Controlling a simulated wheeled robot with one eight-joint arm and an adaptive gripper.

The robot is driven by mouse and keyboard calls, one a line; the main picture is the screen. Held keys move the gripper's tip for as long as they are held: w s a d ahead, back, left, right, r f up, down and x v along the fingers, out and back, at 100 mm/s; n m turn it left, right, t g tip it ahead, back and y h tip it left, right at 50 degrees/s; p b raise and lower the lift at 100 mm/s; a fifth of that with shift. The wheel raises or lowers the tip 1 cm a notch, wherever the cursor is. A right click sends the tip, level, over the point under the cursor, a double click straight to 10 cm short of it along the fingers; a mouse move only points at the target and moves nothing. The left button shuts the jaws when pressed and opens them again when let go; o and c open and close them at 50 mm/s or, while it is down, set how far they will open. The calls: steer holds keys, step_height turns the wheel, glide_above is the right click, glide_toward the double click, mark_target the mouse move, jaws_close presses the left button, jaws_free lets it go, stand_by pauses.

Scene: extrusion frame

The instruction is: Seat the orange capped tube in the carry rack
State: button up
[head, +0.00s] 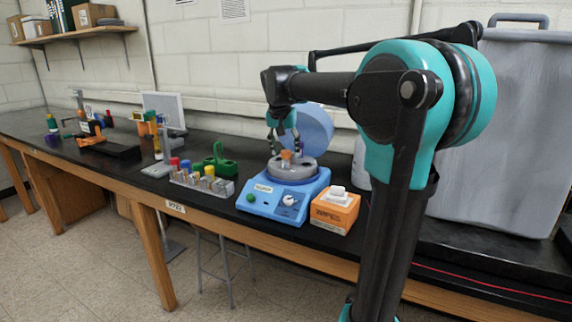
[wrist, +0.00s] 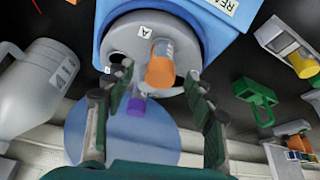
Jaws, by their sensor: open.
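The orange capped tube (wrist: 160,70) stands in a hole of the grey rotor (wrist: 122,38) of the blue centrifuge (head: 284,197), beside the label A. Its orange cap (head: 286,155) also shows in the head view. My gripper (head: 285,147) is above the rotor, pointing down. In the wrist view my gripper (wrist: 157,76) is open, with one finger on each side of the cap and gaps between. A green carry rack with a handle (head: 216,164) stands left of the centrifuge; it also shows in the wrist view (wrist: 257,94). Its slots are too small to make out.
The centrifuge's round lid (head: 313,128) stands open behind the rotor. A purple-capped tube (wrist: 136,106) sits close to the orange one. A clear rack of capped tubes (head: 201,184) is at the left. An orange wipes box (head: 335,212) is at the right.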

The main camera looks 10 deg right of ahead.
mark_target(286, 152)
steer(key=shift+x, duration=1.6)
steer(key=c, duration=1)
steer(key=shift+c, duration=0.2)
